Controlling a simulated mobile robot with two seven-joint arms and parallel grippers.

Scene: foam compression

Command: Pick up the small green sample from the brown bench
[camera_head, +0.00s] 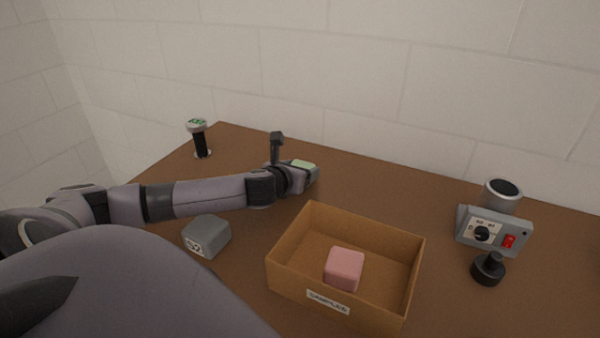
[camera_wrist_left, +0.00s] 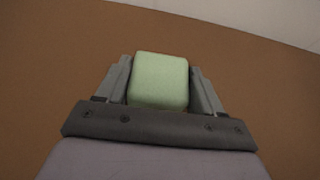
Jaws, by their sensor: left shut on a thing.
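The small green sample (camera_wrist_left: 159,80) is a pale green block with rounded edges. In the left wrist view it sits between the two fingers of my left gripper (camera_wrist_left: 160,88), one finger against each side. In the head view only part of the green sample (camera_head: 303,165) shows at the end of my left arm, beyond the box. My left gripper (camera_head: 312,172) is shut on it, low over the brown bench (camera_head: 400,185). I cannot tell whether the sample touches the bench. My right gripper is in neither view.
A cardboard box (camera_head: 291,286) labelled as samples holds a pink block (camera_head: 344,269). A grey block (camera_head: 207,236) lies left of it. A device with a dial and red switch (camera_head: 494,230) and a black knobbed piece (camera_head: 488,268) stand right. A post with a display (camera_head: 200,138) stands back left.

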